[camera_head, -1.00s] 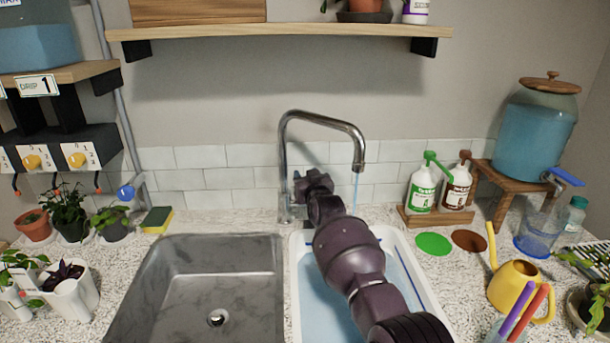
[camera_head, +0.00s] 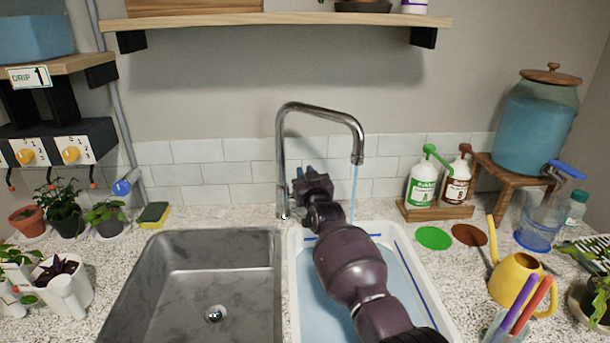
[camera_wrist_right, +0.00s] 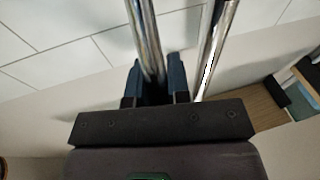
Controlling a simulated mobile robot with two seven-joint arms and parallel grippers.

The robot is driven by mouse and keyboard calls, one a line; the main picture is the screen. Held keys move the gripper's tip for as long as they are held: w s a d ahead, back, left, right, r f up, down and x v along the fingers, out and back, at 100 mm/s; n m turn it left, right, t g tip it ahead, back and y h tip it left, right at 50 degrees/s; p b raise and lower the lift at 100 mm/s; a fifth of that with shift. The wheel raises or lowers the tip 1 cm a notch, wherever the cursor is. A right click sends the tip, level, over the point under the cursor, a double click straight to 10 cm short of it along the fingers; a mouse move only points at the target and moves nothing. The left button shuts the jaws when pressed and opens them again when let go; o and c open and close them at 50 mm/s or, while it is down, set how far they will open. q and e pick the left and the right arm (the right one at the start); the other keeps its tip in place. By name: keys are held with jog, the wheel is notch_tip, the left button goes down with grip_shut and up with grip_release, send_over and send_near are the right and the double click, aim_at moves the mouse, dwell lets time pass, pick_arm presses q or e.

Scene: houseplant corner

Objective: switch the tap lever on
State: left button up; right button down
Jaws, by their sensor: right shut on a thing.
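The chrome tap (camera_head: 281,160) stands behind the sink, its spout arching to the right. A thin stream of water (camera_head: 354,188) runs from the spout into the white tray (camera_head: 432,290). My right gripper (camera_head: 309,172) is at the tap's base, on the right of its column. In the right wrist view, my dark fingers (camera_wrist_right: 160,84) are shut on a chrome rod, the tap lever (camera_wrist_right: 146,35); a second chrome tube (camera_wrist_right: 214,45) stands beside it. In the head view the lever is mostly hidden by my gripper. My left gripper is out of view.
The empty steel sink (camera_head: 205,260) is left of the tray. Two pump bottles (camera_head: 422,184) and a water dispenser (camera_head: 540,125) stand at the right, with a yellow watering can (camera_head: 514,278) in front. Potted plants (camera_head: 64,208) are at the left. A shelf (camera_head: 280,22) hangs above.

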jog(key=shift+s+f+t, duration=0.25)
jog(key=shift+f+t, duration=0.05)
jog(key=shift+f, duration=0.05)
jog(key=shift+s+r, duration=0.2)
jog(key=shift+r, duration=0.1)
jog(key=c, duration=1.1)
grip_release()
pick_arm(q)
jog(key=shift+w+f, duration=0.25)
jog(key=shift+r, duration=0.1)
pick_arm(e)
jog(key=shift+s+d+p, duration=0.15)
jog(key=shift+s+p, duration=0.15)
jog(key=shift+s, duration=0.25)
pick_arm(q)
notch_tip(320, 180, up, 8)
jog(key=p, duration=0.6)
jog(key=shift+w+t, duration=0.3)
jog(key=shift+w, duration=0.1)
pick_arm(e)
jog(key=shift+f+v, duration=0.15)
jog(key=shift+v, duration=2.25)
jog(key=shift+f+v, duration=0.2)
jog(key=shift+v, duration=2.25)
